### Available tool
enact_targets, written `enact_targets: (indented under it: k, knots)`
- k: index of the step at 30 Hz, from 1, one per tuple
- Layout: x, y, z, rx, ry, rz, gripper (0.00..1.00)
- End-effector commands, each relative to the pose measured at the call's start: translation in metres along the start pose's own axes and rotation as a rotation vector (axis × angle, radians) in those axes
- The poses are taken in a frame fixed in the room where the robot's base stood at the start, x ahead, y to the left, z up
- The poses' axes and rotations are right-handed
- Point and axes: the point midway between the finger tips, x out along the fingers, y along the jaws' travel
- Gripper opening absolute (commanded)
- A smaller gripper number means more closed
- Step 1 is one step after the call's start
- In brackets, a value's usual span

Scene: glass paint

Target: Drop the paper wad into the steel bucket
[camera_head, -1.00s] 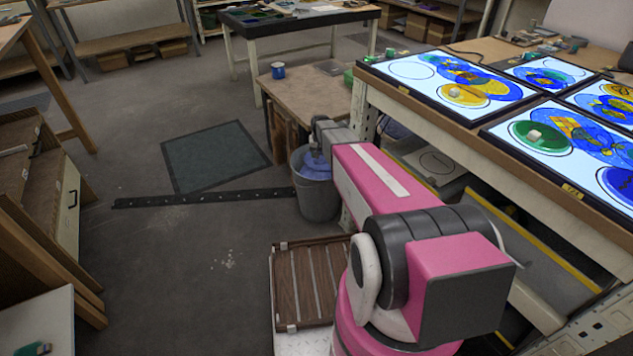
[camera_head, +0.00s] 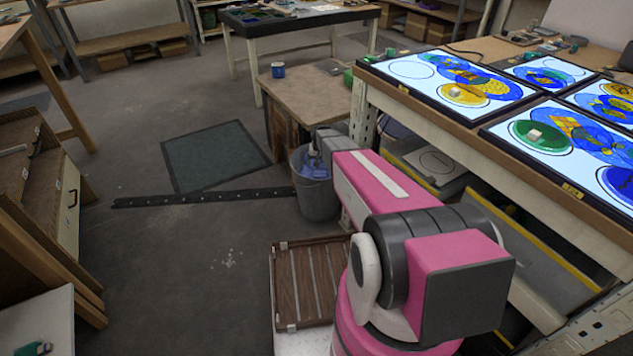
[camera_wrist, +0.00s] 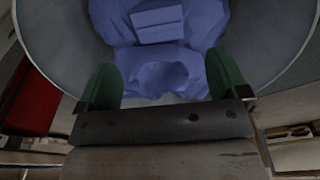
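The steel bucket (camera_head: 317,203) stands on the floor left of the long table; its grey inner wall (camera_wrist: 55,40) fills the sides of the wrist view. Crumpled blue material (camera_wrist: 160,30) lies inside it, and also shows at its mouth in the head view (camera_head: 312,170). My gripper (camera_wrist: 164,75) is over the bucket, its two green fingers wide apart. Blue folds show between the fingers, and I see nothing clearly gripped. A thin pale sliver shows just beyond the palm; I cannot tell what it is. No separate paper wad can be made out.
A long table (camera_head: 540,177) with lit glass-painting panels stands on the right. A low wooden bench (camera_head: 310,98) with a blue mug (camera_head: 278,70) is behind the bucket. A dark strip (camera_head: 205,199) and a mat (camera_head: 215,156) lie on the open floor left.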

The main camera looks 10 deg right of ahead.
Motion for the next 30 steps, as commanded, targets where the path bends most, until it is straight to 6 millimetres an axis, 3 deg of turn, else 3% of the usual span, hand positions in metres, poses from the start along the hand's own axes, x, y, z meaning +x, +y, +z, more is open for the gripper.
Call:
enact_targets:
  k: [8,21,30]
  knots:
    - [-0.006,0.000,0.000,0.000,0.000,0.000,0.93]
    - [-0.080,0.000,0.001,0.000,0.002,0.000,0.93]
    - [-0.107,0.000,0.001,0.000,0.000,0.000,0.93]
